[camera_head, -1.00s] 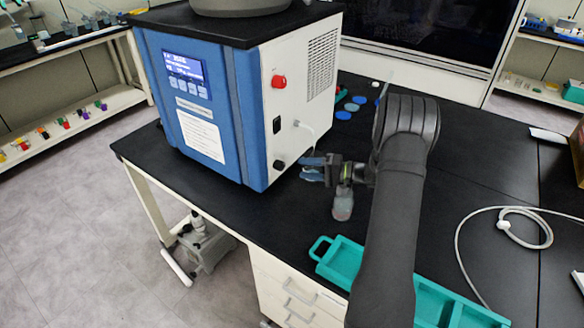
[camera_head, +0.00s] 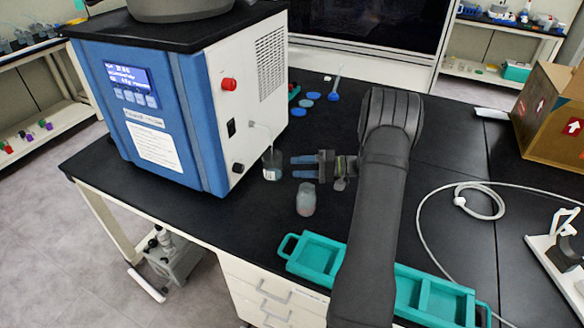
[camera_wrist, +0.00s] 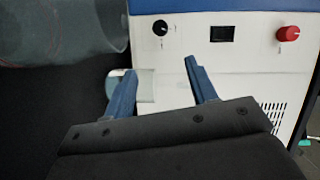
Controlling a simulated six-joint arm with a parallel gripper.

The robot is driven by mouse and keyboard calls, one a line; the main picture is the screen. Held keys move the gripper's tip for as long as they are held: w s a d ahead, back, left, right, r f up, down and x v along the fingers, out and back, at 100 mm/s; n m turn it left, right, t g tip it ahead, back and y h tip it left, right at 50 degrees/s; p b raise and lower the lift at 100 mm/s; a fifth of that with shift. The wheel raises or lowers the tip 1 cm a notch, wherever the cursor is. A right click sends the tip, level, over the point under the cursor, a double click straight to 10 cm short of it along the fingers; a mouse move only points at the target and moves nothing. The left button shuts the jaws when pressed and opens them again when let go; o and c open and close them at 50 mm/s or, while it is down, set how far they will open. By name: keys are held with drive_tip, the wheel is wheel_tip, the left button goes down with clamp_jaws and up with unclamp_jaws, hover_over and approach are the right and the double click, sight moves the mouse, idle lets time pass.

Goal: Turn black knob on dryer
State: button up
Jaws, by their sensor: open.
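The freeze dryer (camera_head: 205,100) is a blue and white box on the black bench. Its black knob (camera_head: 238,168) is low on the white side panel. In the wrist view the black knob (camera_wrist: 160,28) has a white pointer mark and lies beyond the fingertips, near the top. My gripper (camera_head: 293,167) is open, with blue fingers pointing left toward the panel, apart from the knob. The fingers also show in the wrist view (camera_wrist: 158,68), with nothing held between them.
A clear beaker (camera_head: 272,166) stands between gripper and panel, with a tube above it. A clear bottle (camera_head: 306,200) stands just in front of my gripper. A red knob (camera_head: 229,84) and black switch (camera_head: 231,128) are higher. A teal tray (camera_head: 318,254) lies at the front.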

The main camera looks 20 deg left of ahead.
wheel_tip(320, 180, up, 3)
drive_tip(key=n+t+h, duration=0.1)
drive_tip(key=n, duration=0.2)
approach(243, 168)
drive_tip(key=x, duration=0.9)
